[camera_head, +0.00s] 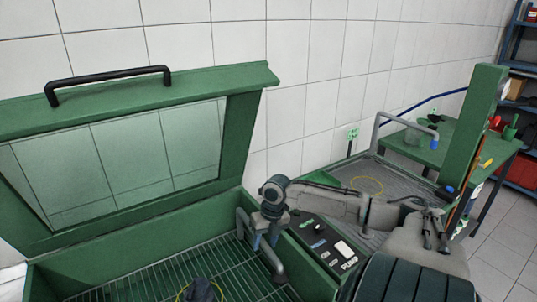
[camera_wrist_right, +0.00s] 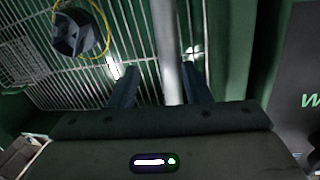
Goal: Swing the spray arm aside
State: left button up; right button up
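The grey tubular spray arm (camera_head: 269,257) stands at the right wall of the green washer basin and bends over its wire grate (camera_head: 160,280). My right gripper (camera_head: 264,240) is at this tube, pointing down. In the right wrist view the grey tube (camera_wrist_right: 166,45) runs between the two fingers of my right gripper (camera_wrist_right: 160,85). The fingers are apart, with a visible gap on the left side of the tube; contact on the right side is unclear. My left gripper is not in view.
A dark part (camera_head: 201,290) sits inside a yellow ring on the grate. The raised green lid (camera_head: 240,140) with its window stands behind the basin. A control panel (camera_head: 325,245) borders the basin's right side. A second tray (camera_head: 405,190) with a grey tube lies farther right.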

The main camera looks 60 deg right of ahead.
jog(key=r, duration=0.3)
jog(key=shift+s+d+r, duration=0.2)
jog(key=shift+d+r, duration=0.15)
jog(key=shift+d, duration=0.05)
jog(key=shift+s+d+r+p, duration=0.15)
jog(key=shift+r+p, duration=0.4)
jog(key=shift+r, duration=0.35)
jog(key=shift+d+r+p, duration=0.1)
jog(key=shift+r+p, duration=0.5)
jog(key=shift+r, duration=0.35)
jog(key=shift+s+d+r+p, duration=0.15)
jog(key=shift+r+p, duration=0.4)
jog(key=shift+r, duration=0.35)
jog(key=shift+f, duration=0.1)
